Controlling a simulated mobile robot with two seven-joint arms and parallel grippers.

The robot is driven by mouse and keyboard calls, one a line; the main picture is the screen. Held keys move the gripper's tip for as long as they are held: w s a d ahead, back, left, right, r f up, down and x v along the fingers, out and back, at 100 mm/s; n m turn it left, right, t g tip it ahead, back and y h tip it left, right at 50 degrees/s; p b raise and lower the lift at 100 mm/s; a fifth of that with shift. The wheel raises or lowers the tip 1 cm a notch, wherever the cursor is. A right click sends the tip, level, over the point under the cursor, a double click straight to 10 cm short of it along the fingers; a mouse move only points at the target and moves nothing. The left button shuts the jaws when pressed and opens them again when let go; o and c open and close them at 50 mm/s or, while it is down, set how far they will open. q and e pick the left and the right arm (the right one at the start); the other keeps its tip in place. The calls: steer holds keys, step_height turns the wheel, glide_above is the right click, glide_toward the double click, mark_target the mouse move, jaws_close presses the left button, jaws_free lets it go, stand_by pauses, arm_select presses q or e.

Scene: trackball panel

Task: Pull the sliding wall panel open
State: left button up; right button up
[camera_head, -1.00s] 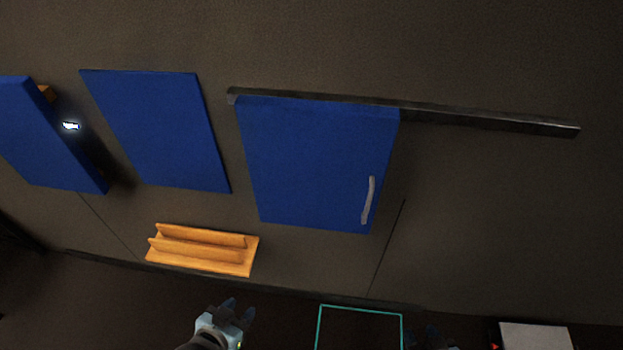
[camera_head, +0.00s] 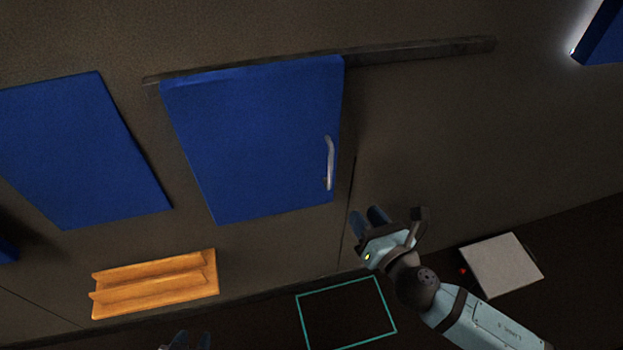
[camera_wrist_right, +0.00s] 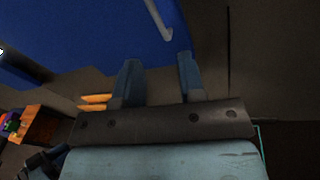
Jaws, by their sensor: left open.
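The blue sliding panel (camera_head: 255,140) hangs from a dark rail (camera_head: 420,52) and sits at the rail's left end. Its grey vertical handle (camera_head: 329,163) is near its right edge. My right gripper (camera_head: 371,214) is below and to the right of the handle, apart from it. In the right wrist view its two fingers (camera_wrist_right: 157,80) are spread with nothing between them, and the handle (camera_wrist_right: 158,20) shows above them. My left gripper (camera_head: 187,341) is at the bottom edge of the head view, mostly cut off, below the panel and away from it.
An orange ledge (camera_head: 155,283) is on the wall below the panel. A fixed-looking blue board (camera_head: 80,150) is to the left. A teal square outline (camera_head: 346,312) and a white box (camera_head: 500,264) are at lower right. The wall under the rail's right part is clear.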

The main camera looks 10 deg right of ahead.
mark_target(331, 170)
steer(key=w+a+n, duration=0.1)
steer(key=w, duration=0.3)
steer(key=w+a+r+n+p, duration=0.1)
steer(key=w, duration=0.3)
steer(key=w+a+p, duration=0.1)
steer(key=w, duration=0.3)
steer(key=shift+w+a+r+n+t, duration=0.15)
steer(key=shift+w+a+n+t, duration=0.1)
steer(key=shift+n+t, duration=0.15)
steer(key=shift+w+a, duration=0.15)
steer(key=shift+w, duration=0.45)
jaws_close()
